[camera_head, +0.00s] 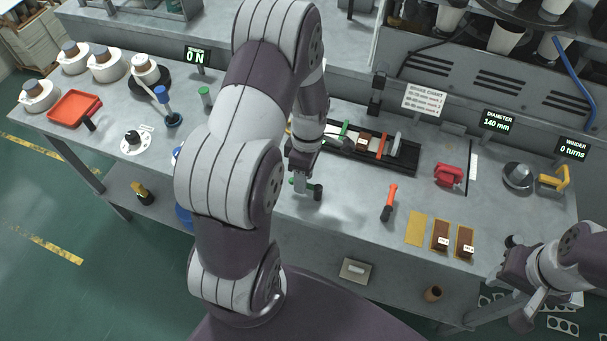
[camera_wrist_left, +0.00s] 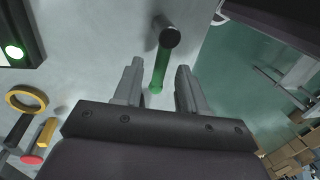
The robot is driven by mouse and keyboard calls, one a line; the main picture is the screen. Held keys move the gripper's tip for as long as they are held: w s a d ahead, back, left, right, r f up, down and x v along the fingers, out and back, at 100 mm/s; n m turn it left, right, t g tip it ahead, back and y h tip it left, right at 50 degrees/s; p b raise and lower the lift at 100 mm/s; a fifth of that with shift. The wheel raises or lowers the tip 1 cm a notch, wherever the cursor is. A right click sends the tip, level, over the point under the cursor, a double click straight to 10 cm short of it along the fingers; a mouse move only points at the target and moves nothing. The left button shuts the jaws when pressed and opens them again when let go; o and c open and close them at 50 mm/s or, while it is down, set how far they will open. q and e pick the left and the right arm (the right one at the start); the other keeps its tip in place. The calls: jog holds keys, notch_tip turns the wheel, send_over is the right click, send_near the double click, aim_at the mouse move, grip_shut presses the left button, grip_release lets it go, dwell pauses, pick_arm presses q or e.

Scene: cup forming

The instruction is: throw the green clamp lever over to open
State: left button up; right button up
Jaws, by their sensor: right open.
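The green clamp lever (camera_wrist_left: 161,70) is a green bar with a dark round knob on its end. In the left wrist view it lies between the fingertips of my left gripper (camera_wrist_left: 158,78), with the fingers apart on either side and a gap to each. In the head view, the lever's dark knob end (camera_head: 318,192) shows just right of my left gripper (camera_head: 301,184), low over the bench; my arm hides much of the clamp around it. My right gripper (camera_head: 514,272) is open and empty at the right, by the bench's front edge.
A red device (camera_head: 448,175) stands farther right. A red tray (camera_head: 75,108) is at far left. Bench around the orange tool is clear.

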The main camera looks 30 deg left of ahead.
pick_arm(q)
notch_tip(320, 180, up, 12)
jog(key=w, duration=0.2)
jog(key=shift+w+a+r, duration=0.15)
jog(key=shift+a+r, duration=0.1)
jog(key=shift+a, duration=0.05)
jog(key=s+d+m+t, duration=0.1)
jog(key=s+d+m, duration=0.3)
jog(key=m, duration=0.6)
jog(key=s+d+m+t, duration=0.2)
jog(key=d+m, duration=0.3)
jog(key=m, duration=0.6)
jog(key=shift+s+t+y, duration=0.3)
jog(key=shift+s, duration=0.55)
